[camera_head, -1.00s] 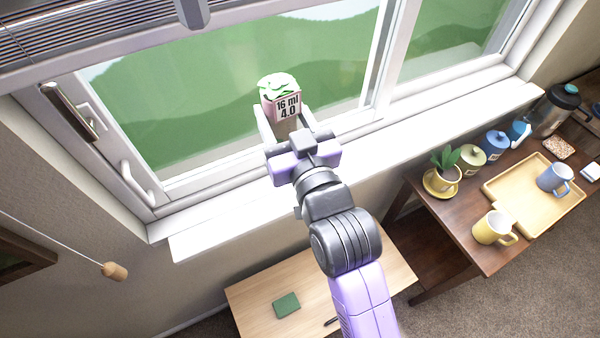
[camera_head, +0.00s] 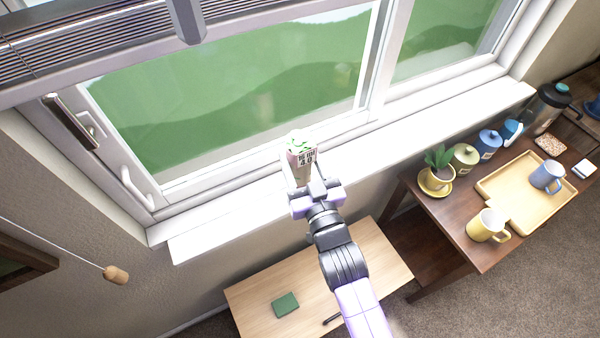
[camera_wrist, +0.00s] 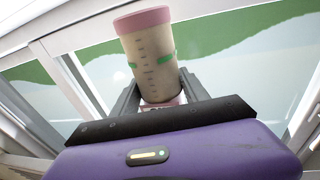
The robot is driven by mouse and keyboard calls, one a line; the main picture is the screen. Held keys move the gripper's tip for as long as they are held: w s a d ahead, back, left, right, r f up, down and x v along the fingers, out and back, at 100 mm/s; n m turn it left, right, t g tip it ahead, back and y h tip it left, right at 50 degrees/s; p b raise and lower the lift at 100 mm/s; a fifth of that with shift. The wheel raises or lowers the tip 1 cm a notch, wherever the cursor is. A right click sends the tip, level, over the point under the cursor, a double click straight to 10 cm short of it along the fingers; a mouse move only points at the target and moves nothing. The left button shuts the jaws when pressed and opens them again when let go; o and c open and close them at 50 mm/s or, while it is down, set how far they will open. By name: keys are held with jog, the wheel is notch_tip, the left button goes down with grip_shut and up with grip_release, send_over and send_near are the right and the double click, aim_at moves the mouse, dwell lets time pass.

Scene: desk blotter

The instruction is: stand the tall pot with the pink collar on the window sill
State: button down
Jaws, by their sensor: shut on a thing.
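The tall pot (camera_head: 302,157) is pale with pink on it, a printed label and green leaves on top. In the wrist view the pot (camera_wrist: 150,62) is a beige cylinder with pink bands at both ends, small tick marks and green patches. My gripper (camera_head: 301,176) is shut on the pot; its fingers stand on both sides of it. The pot looks nearly upright in the head view, in front of the window and over the white window sill (camera_head: 400,128). I cannot tell whether its base touches the sill; my gripper hides that part.
The sill is clear on both sides of the pot. The window frame (camera_head: 375,60) rises behind it. At right, a dark table holds a potted plant (camera_head: 437,170), canisters, a tray (camera_head: 500,186) and mugs. A low wooden table (camera_head: 250,290) stands below. A pull cord hangs at left.

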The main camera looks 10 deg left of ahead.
aim_at(303, 182)
jog(key=shift+f+b, duration=1.05)
jog(key=shift+f, duration=1.6)
jog(key=shift+f, duration=0.1)
jog(key=shift+f, duration=0.15)
jog(key=c, duration=0.6)
grip_release()
jog(key=shift+o, duration=0.2)
